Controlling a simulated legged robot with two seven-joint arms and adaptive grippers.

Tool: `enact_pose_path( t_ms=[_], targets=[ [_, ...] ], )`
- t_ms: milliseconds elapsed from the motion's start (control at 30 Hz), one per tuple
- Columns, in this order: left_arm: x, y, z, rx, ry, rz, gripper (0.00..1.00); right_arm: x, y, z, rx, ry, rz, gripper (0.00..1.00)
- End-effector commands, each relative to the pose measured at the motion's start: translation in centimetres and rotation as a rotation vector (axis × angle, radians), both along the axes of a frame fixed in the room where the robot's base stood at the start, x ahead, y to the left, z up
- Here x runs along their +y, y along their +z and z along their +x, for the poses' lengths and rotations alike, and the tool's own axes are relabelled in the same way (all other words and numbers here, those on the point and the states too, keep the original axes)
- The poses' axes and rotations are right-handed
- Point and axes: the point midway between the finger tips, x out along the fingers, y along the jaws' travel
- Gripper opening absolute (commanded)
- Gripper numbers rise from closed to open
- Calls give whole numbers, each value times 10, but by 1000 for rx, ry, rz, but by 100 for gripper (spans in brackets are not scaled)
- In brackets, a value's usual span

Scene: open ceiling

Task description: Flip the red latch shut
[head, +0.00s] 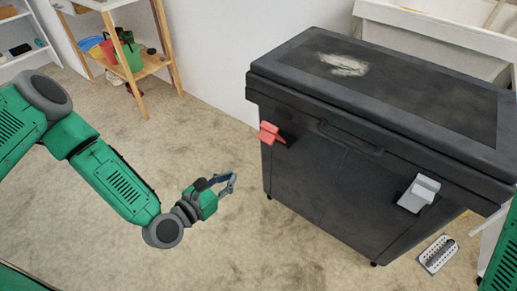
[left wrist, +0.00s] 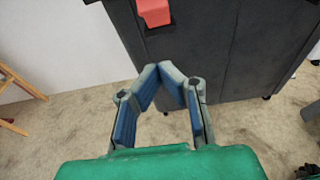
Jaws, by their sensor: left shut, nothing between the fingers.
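The red latch (head: 269,132) is on the upper left of the front of the black chest (head: 325,180), just below the lid. In the head view it sticks out from the chest front. It also shows at the top of the left wrist view (left wrist: 154,12), partly cut off by the frame edge. My left gripper (head: 231,182) is shut and empty, in front of the chest, below and to the left of the latch, apart from it. In the left wrist view its blue-padded fingers (left wrist: 160,68) meet at the tips below the latch. My right gripper is not in view.
A grey latch (head: 420,193) is on the right of the chest front. The chest lid (head: 300,85) is down. A wooden shelf (head: 160,64) with coloured containers stands at the back left. A perforated metal object (head: 438,254) lies on the floor at right. The carpet before the chest is clear.

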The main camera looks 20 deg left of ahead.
Motion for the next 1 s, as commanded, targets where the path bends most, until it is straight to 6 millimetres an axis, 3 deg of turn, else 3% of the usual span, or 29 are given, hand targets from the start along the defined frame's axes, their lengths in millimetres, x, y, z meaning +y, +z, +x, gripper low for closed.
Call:
enact_pose_path(
  t_ms=[233, 600, 800, 1000],
  targets=[
    [-9, -5, 23, -4, -2, 1, 0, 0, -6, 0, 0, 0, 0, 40],
    [-35, -19, 94, -3, -2, 4, 0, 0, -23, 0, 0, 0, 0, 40],
    [-42, 0, 115, -2, -1, 1, 0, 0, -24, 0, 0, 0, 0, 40],
    [-45, 5, 123, 0, -1, 2, 0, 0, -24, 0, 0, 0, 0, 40]
  ],
)
